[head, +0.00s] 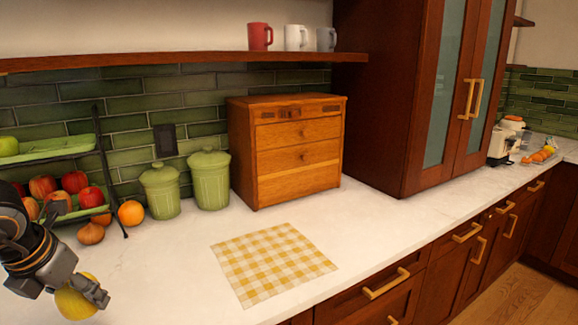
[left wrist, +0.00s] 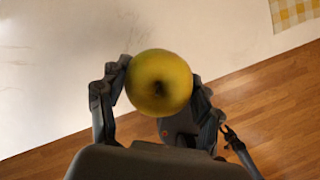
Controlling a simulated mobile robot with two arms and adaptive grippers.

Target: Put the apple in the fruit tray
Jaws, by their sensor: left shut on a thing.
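A yellow-green apple (head: 74,303) is in my left gripper (head: 85,290), at the lower left of the head view, over the near side of the counter. In the left wrist view the apple (left wrist: 160,84) sits between the two fingers, its dimpled end facing the camera. The two-tier green fruit tray (head: 48,147) stands against the tiled wall at the left, beyond the gripper. My arm hides part of the lower tier. A dark part at the lower right of the wrist view is unclear.
An orange (head: 131,213) and an onion (head: 91,233) lie on the counter beside the tray. Two green canisters (head: 209,180) and a wooden drawer box (head: 290,150) stand behind. A yellow checked cloth (head: 272,263) lies on otherwise clear counter. A shelf (head: 190,60) runs above.

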